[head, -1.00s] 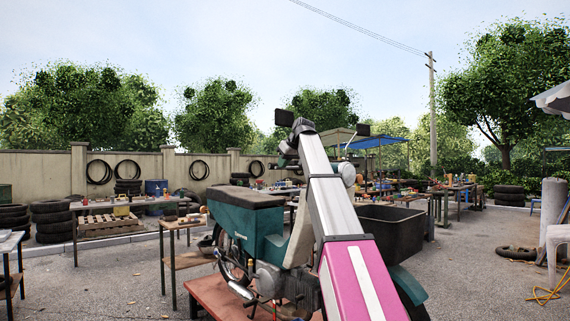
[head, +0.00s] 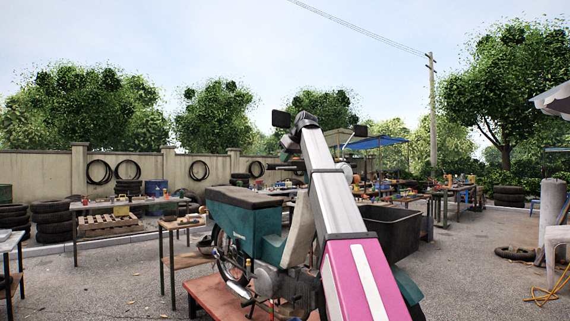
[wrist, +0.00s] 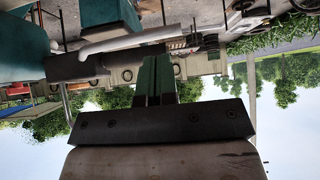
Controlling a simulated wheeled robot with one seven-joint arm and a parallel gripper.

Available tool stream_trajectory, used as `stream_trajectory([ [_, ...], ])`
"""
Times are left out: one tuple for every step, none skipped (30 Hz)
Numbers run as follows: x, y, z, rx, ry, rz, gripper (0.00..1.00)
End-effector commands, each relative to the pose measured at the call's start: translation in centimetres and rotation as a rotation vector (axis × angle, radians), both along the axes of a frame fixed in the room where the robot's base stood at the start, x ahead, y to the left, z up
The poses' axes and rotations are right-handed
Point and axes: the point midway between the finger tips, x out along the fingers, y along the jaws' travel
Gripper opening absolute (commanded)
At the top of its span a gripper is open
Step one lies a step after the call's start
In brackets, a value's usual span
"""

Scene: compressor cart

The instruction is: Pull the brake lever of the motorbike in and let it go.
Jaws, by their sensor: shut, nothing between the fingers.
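The green motorbike (head: 262,232) stands on a red platform in the head view, with its dark seat towards the left and my arm crossing in front of its handlebar. In the wrist view, which is upside down, a dark handlebar grip (wrist: 72,68) lies at left. A pale grey curved bar (wrist: 130,38), which looks like the brake lever, runs from beside it to the right. My gripper (wrist: 156,60) shows its green fingers shut together with nothing between them. Their tips appear just by the bar; I cannot tell whether they touch.
A dark mirror (head: 281,118) stands up beside the end of my arm, and another mirror (head: 360,130) to its right. A dark open bin (head: 395,228) is right of the arm. Worktables (head: 110,207) stand behind.

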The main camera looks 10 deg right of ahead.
Motion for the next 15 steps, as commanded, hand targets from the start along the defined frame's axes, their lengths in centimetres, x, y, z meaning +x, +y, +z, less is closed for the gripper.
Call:
stream_trajectory([
  [-0.1, 0.1, 0.9, 0.001, -0.003, 0.001, 0.00],
  [-0.5, -0.3, 1.2, 0.000, -0.002, 0.000, 0.00],
  [-1.0, -0.6, 1.7, 0.001, -0.002, -0.001, 0.00],
  [-1.3, -0.8, 2.1, 0.000, -0.001, -0.001, 0.00],
  [-1.6, -1.0, 2.4, 0.000, -0.001, -0.001, 0.00],
  [-2.0, -1.3, 3.0, 0.001, -0.002, -0.001, 0.00],
  [-2.3, -1.5, 3.4, 0.001, -0.002, -0.001, 0.00],
  [-2.6, -1.7, 3.9, 0.001, -0.002, -0.001, 0.00],
  [-3.0, -2.0, 4.4, 0.001, -0.001, 0.000, 0.00],
  [-3.3, -2.2, 4.8, 0.001, -0.002, 0.000, 0.00],
  [-3.6, -2.4, 5.2, 0.001, -0.002, 0.000, 0.00],
  [-4.0, -2.7, 5.7, 0.001, -0.002, 0.000, 0.00],
  [-4.3, -2.9, 6.0, 0.001, -0.002, 0.000, 0.00],
  [-4.5, -3.0, 6.3, 0.001, -0.001, 0.000, 0.00],
  [-4.8, -3.2, 6.7, 0.001, -0.001, 0.000, 0.00],
])
